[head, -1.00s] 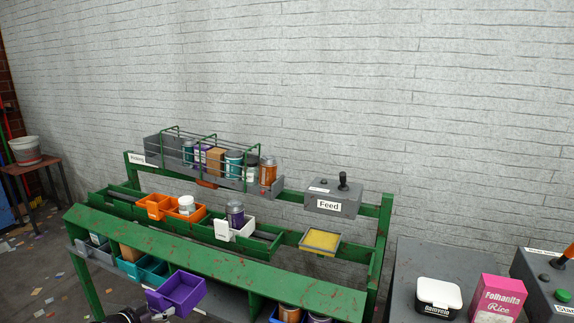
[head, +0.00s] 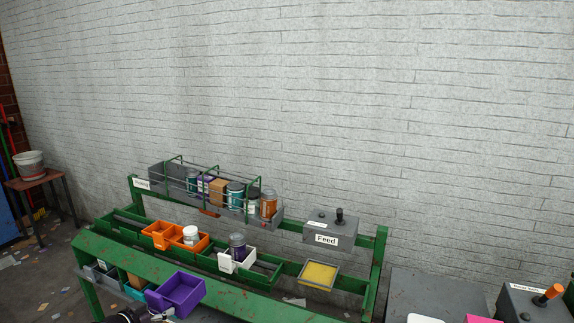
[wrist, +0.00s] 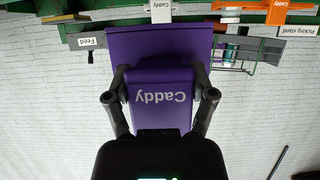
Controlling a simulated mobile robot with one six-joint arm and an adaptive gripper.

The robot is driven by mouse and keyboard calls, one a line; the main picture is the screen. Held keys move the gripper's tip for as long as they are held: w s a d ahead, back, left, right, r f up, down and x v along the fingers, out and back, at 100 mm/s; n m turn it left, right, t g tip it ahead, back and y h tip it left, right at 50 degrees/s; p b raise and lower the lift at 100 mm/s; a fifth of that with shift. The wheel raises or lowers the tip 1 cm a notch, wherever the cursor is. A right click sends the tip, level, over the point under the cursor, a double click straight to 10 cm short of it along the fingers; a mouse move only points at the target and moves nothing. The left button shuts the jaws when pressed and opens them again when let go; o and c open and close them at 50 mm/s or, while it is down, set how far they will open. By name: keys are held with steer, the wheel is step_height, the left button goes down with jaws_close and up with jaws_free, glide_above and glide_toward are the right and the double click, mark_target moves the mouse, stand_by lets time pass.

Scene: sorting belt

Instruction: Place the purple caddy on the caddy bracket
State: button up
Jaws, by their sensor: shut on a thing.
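The purple caddy (head: 178,291) is an open tray at the front left of the green stand in the head view. In the wrist view its labelled front face (wrist: 160,112) fills the middle, with the lettering upside down. My gripper (wrist: 162,96) has a finger at each side of this face and is shut on it. I cannot make out which part is the caddy bracket.
The green stand (head: 222,287) carries an orange caddy (head: 160,236) with a white jar and a white caddy (head: 236,262) with a dark jar. A yellow tray (head: 319,274) and the Feed box (head: 330,229) are to the right. A wire rack of cans (head: 215,188) is behind.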

step_height(320, 180, up, 9)
steer(key=p, duration=0.7)
steer(key=shift+f+p, duration=0.15)
steer(key=shift+p, duration=0.2)
